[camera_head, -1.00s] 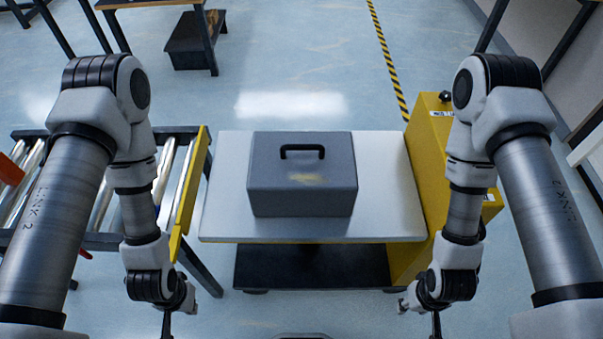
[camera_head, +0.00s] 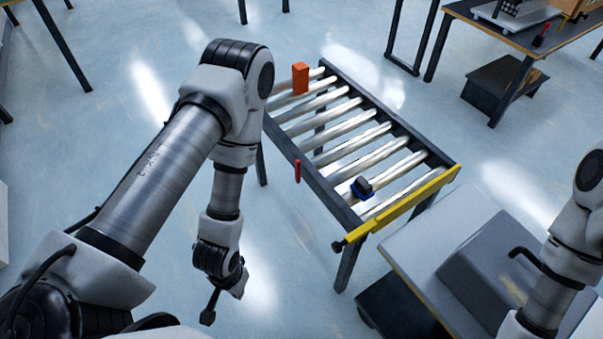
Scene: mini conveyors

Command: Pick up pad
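A small black-and-blue object (camera_head: 361,188) sits on the near right rollers of the mini conveyor (camera_head: 310,176). An orange upright block (camera_head: 300,78) stands at the conveyor's far left end. I cannot tell for certain which of these is the pad. My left gripper (camera_head: 209,313) hangs at the lower left over the floor, apart from the conveyor; its fingers are dark and too small to tell open from shut. My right arm shows at the right edge, and its gripper is out of the picture.
A yellow bar (camera_head: 400,208) closes the conveyor's right end. A small red part (camera_head: 297,172) is on its front rail. A light table (camera_head: 425,243) carries a grey case (camera_head: 470,277) at the lower right. A workbench (camera_head: 500,38) stands at upper right.

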